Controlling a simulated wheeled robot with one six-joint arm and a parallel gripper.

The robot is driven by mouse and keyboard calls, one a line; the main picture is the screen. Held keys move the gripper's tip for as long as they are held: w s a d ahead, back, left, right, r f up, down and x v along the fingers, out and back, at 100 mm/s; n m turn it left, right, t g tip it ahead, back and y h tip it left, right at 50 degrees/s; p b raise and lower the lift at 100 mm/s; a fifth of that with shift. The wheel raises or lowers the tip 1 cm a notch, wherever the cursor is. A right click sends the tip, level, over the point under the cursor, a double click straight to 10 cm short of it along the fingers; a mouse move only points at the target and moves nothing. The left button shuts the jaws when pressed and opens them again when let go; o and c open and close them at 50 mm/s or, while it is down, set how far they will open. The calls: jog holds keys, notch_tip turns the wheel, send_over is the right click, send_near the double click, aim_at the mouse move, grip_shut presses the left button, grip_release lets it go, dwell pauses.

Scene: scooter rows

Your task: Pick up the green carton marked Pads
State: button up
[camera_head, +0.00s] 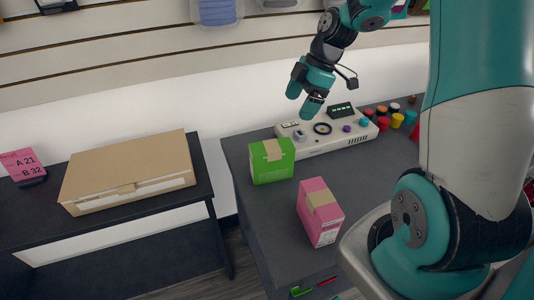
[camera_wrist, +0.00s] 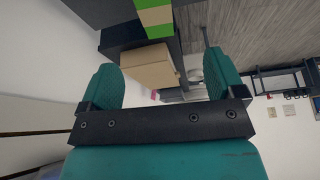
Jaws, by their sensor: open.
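A green carton (camera_head: 270,166) with a tan band over its top stands on the dark grey worktop, near its left edge; I cannot read its marking. Part of a green carton with a tan band (camera_wrist: 156,17) also shows at the top edge of the wrist view. My gripper (camera_head: 302,99) is above the worktop, up and to the right of the green carton in the head view, and apart from it. Its teal jaws are open and empty, and they also show in the wrist view (camera_wrist: 163,83).
A pink carton (camera_head: 316,216) with a tan band stands in front of the green one. Behind are a pale control box (camera_head: 326,133) and several coloured caps (camera_head: 397,120). A dark table (camera_head: 205,178) at left bears a cardboard box (camera_head: 125,170) and a pink sign (camera_head: 20,163).

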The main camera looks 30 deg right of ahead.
aim_at(274, 146)
jog(key=x, duration=1.1)
jog(key=shift+d+p, duration=0.1)
jog(key=shift+p, duration=0.25)
jog(key=x, duration=0.3)
jog(key=w+p+x, duration=0.1)
jog(key=shift+a+f, duration=0.2)
jog(key=shift+a, duration=0.2)
jog(key=shift+w+a+f, duration=0.1)
jog(key=shift+a+f, duration=0.05)
jog(key=shift+f, duration=0.3)
jog(key=shift+f+b, duration=0.25)
jog(key=shift+b, duration=0.05)
jog(key=c, duration=1.1)
jog(key=shift+r, duration=0.1)
